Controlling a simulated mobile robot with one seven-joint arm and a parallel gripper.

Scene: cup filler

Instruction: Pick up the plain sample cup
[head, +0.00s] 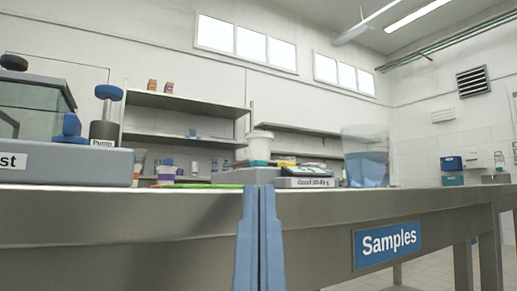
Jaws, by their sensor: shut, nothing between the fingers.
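My gripper (258,195) shows at the bottom centre, its two blue fingers side by side and shut, pointing up in front of the bench's front edge. Nothing is between them. A small white-topped cup (259,145) with a teal lower part stands behind the fingertips, on or behind a grey block (246,175). Another small cup (166,174), whitish with purple, stands further left on the bench. I cannot tell which of these, if either, is the plain sample cup. The low view hides the bench top and the cups' bases.
The metal bench (130,215) fills the front, with a blue "Samples" sign (388,240). A large clear container with blue contents (367,168) stands right of centre, beside a labelled scale (305,183). A grey device (65,165) stands at left. Shelves (185,102) line the back wall.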

